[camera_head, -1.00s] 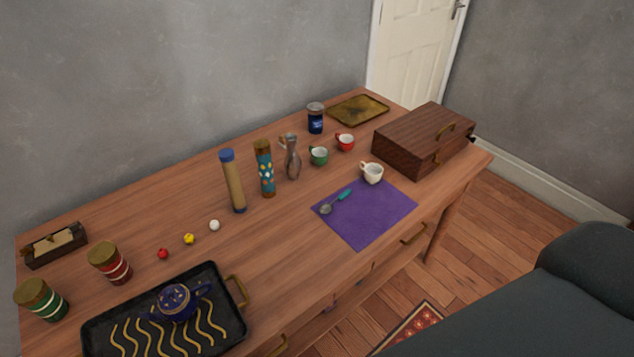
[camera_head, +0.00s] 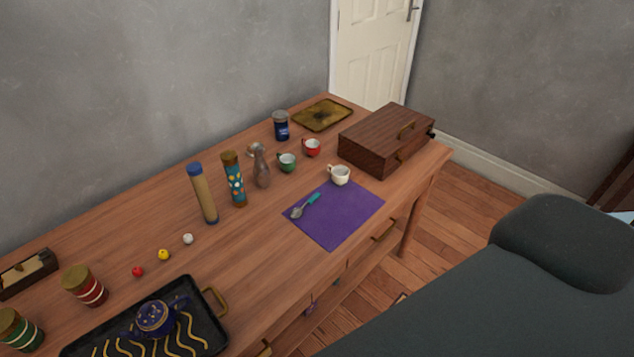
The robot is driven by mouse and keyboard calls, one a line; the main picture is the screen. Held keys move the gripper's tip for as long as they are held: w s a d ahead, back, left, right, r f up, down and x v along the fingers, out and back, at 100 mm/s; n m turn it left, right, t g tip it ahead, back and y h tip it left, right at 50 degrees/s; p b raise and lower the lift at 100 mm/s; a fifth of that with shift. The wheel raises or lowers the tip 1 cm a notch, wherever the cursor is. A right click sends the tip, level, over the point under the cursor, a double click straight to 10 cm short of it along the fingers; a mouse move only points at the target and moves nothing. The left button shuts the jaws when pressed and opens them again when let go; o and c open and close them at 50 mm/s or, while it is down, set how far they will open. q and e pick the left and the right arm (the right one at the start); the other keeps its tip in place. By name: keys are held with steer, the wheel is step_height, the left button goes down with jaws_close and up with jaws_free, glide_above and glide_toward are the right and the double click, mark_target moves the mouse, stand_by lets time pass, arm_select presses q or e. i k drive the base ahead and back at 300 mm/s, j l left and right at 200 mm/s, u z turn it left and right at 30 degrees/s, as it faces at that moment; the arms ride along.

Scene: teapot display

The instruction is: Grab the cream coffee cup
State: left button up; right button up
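The cream coffee cup (camera_head: 340,176) stands upright at the back edge of the purple mat (camera_head: 335,217), just in front of the wooden box. Its handle points left. Neither of my grippers shows in the head view, and nothing is seen holding the cup. A teaspoon with a teal handle (camera_head: 305,206) lies on the mat to the left of the cup.
A green cup (camera_head: 287,163) and a red cup (camera_head: 312,148) stand behind it. A wooden box (camera_head: 387,139) stands to the right. A glass carafe (camera_head: 261,168), two tall tubes and a blue jar (camera_head: 281,126) stand left and back. A black tray (camera_head: 205,338) carries a blue teapot (camera_head: 154,318).

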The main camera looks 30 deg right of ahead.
mark_target(339, 173)
steer(key=i+l+u, duration=0.2)
steer(key=l, duration=1.15)
steer(key=k+l+u, duration=0.2)
steer(key=l, duration=1.1)
steer(key=l+u, duration=0.2)
steer(key=l, duration=1.15)
